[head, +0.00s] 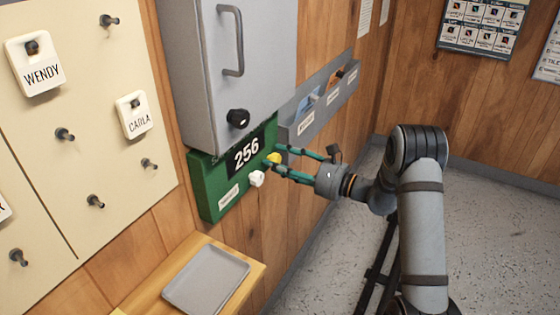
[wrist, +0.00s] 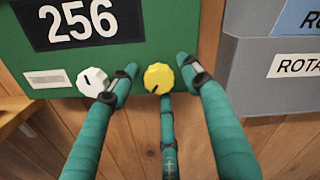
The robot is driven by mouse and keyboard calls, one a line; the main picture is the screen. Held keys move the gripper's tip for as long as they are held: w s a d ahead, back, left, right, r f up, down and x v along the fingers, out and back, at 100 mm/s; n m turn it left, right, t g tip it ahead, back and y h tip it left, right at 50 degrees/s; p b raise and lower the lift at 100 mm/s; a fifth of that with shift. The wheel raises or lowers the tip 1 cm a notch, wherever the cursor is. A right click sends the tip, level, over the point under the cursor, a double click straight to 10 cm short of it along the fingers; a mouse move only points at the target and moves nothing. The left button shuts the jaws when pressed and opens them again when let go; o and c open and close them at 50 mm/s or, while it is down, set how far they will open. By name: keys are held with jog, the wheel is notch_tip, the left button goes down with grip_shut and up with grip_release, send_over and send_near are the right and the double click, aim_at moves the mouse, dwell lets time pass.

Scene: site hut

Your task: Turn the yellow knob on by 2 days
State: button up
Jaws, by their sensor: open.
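The yellow knob (wrist: 159,77) sits at the lower right of a green counter box (head: 212,195) on the wall. The display on the box reads 256 (head: 246,152). A dark mark on the knob's face points to the lower left in the wrist view. My gripper (head: 275,161) is open, with its teal fingers around the knob. In the wrist view the fingertips (wrist: 160,78) stand left, right and below the knob; I cannot tell whether they touch it. In the head view the fingers partly hide the yellow knob (head: 274,158).
A white knob (head: 257,179) is just left of my fingers; it also shows in the wrist view (wrist: 92,82). A grey cabinet (head: 200,70) with a black knob hangs above. Grey labelled bins (head: 318,105) are to the right. A grey tray (head: 206,279) lies on a shelf below.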

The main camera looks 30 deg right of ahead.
jog(key=shift+c, duration=0.2)
jog(key=c, duration=1.1)
